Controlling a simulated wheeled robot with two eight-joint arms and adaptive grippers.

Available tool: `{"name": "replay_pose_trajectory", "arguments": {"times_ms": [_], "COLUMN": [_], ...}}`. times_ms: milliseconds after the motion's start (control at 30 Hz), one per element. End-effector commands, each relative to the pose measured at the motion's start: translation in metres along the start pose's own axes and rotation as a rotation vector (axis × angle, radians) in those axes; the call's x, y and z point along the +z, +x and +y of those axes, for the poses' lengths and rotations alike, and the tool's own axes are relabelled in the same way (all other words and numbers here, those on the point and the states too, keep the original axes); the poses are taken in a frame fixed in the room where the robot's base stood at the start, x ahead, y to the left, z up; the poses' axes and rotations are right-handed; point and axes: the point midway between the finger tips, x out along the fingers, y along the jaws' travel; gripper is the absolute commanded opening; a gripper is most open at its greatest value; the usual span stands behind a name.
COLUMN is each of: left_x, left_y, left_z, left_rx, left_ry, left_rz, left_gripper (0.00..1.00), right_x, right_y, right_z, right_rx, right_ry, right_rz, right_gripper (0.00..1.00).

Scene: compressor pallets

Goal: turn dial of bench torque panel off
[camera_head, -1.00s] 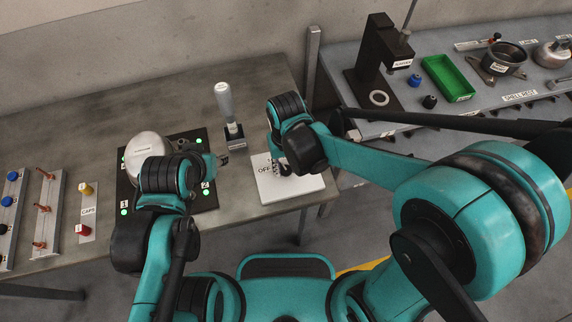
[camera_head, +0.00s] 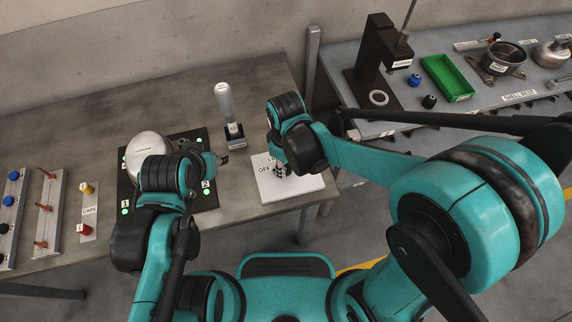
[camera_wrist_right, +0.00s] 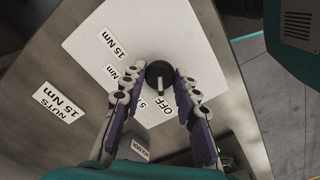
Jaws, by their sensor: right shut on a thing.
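The bench torque panel (camera_head: 308,187) is a white plate near the bench's front right edge; it also shows in the wrist view (camera_wrist_right: 95,45). Its round black dial (camera_wrist_right: 155,70) has a white pointer line, which points down the wrist picture toward the OFF label (camera_wrist_right: 166,104). Other labels there read 15 Nm. My right gripper (camera_wrist_right: 158,78) is shut on the dial, one finger on each side. In the head view my right gripper (camera_head: 281,169) is over the panel and hides the dial. My left gripper (camera_head: 221,159) is beside the dark lit plate; its jaws are too small to judge.
A grey-handled tool (camera_head: 226,100) stands upright in a holder behind the panel. A dark plate (camera_head: 124,191) with green lights bears a silver dome (camera_head: 148,147). Racks of caps and pins lie at left. A second bench with a green bin (camera_head: 447,78) stands at right.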

Motion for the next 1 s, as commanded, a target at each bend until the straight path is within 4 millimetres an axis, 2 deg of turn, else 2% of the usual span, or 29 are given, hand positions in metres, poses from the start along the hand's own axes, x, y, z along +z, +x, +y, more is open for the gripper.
{"name": "replay_pose_trajectory", "arguments": {"times_ms": [600, 633, 700, 1000], "left_x": [-0.0001, -0.0001, -0.0001, -0.0001], "left_y": [-0.0001, -0.0001, -0.0001, -0.0002], "left_z": [0.0, 0.0, 0.0, 0.0], "left_rx": [0.0, 0.0, 0.0, 0.0], "left_ry": [0.0, 0.0, 0.0, 0.0], "left_rz": [0.0, 0.0, 0.0, 0.0], "left_gripper": [0.4, 0.4, 0.4, 0.4], "right_x": [0.0, 0.0, 0.0, 0.0], "right_y": [0.0001, 0.0001, 0.0001, -0.0007], "right_z": [-0.0001, -0.0001, -0.0001, 0.0], "right_rx": [0.0, 0.0, 0.0, 0.0], "right_ry": [-0.042, -0.042, -0.041, -0.04], "right_rz": [0.0, 0.0, 0.0, 0.0], "right_gripper": [0.01, 0.35, 0.51, 0.51]}}
